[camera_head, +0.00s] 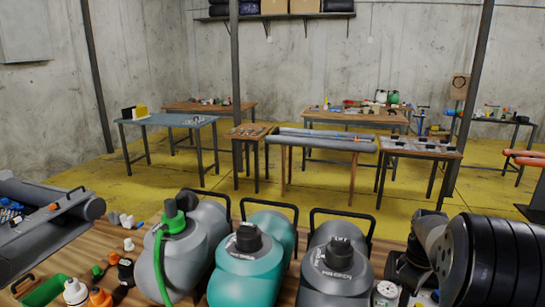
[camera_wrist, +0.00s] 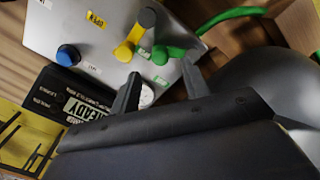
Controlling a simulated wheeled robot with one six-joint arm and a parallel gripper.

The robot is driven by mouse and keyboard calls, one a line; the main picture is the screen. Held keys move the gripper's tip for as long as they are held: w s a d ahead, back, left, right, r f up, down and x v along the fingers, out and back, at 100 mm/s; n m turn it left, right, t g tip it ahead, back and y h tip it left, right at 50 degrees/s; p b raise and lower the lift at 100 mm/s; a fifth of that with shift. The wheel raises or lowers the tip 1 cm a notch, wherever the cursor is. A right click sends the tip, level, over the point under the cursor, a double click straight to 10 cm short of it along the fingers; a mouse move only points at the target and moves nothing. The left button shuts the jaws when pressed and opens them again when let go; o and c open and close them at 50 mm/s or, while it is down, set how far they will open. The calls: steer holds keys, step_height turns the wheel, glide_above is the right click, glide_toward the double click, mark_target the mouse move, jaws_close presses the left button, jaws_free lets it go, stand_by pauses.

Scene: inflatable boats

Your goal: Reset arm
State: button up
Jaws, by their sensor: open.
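My gripper (camera_wrist: 161,70) shows in the wrist view with its two dark fingers apart and nothing between the tips. Past the tips is a grey metal panel (camera_wrist: 75,25) with a blue knob (camera_wrist: 68,55), a yellow fitting (camera_wrist: 135,35) and green fittings (camera_wrist: 165,53). A black box marked "READY" (camera_wrist: 88,106) lies beside the panel, and a small round gauge-like disc shows between the fingers. In the head view my arm is at the lower right, and its gripper end cannot be made out clearly.
A wooden bench in front holds a grey tank with a green hose (camera_head: 190,245), a teal tank (camera_head: 250,265) and a dark grey tank (camera_head: 335,265), close to my arm. Small caps and bottles (camera_head: 100,298) stand at left. Yellow floor (camera_head: 150,190) and several tables lie beyond.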

step_height(320, 180, up, 5)
step_height(320, 180, down, 11)
steer(key=shift+r, duration=0.1)
steer(key=shift+w+n+p, duration=0.2)
steer(key=shift+n+p, duration=0.1)
steer(key=n, duration=0.1)
steer(key=w+n, duration=0.1)
steer(key=shift+a+n, duration=0.3)
steer(key=n, duration=0.1)
steer(key=w+a+n, duration=0.1)
steer(key=n, duration=0.1)
steer(key=shift+w+p, duration=0.15)
steer(key=shift+p, duration=0.2)
steer(key=n, duration=0.2)
steer(key=a+n, duration=0.1)
steer(key=w+a+n, duration=0.1)
steer(key=n, duration=0.1)
steer(key=shift+w+n+p, duration=0.1)
steer(key=shift+n+p, duration=0.2)
steer(key=shift+p, duration=0.05)
step_height(320, 180, up, 11)
steer(key=shift+b, duration=0.4)
steer(key=shift+a+f, duration=0.1)
steer(key=shift+f, duration=0.1)
